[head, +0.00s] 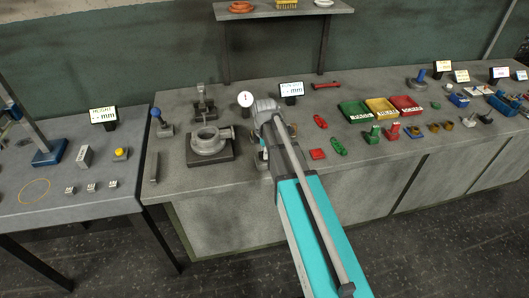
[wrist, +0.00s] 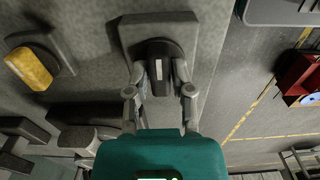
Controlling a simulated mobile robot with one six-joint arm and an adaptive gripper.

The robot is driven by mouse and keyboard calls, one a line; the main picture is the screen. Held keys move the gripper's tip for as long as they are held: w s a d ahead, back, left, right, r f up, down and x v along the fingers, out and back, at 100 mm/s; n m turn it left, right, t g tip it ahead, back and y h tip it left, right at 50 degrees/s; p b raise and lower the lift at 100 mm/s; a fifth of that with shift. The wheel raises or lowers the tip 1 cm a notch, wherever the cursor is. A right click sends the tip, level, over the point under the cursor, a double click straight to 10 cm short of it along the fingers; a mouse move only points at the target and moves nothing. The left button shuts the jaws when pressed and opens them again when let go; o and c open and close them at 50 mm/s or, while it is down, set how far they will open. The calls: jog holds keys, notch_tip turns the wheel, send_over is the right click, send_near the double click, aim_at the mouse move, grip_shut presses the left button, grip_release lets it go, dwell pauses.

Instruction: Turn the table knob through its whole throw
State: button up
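In the wrist view a dark grey knob (wrist: 163,72) with a round base stands on a light grey plate (wrist: 135,33). My gripper (wrist: 161,80) has its two fingers spread, one on each side of the knob. I cannot tell whether the finger pads press on it. The fingers hide parts of the knob's sides, so its turned angle is hard to read. In the head view my teal arm reaches over the bench, and it hides the fingertips and this knob.
A yellow knob (wrist: 30,68) lies left of my gripper in the wrist view. In the head view a grey valve casting (head: 208,140), a dial gauge (head: 245,99) and a small display (head: 291,90) stand near my arm. Red and green parts lie to its right.

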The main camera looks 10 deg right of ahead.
grip_shut()
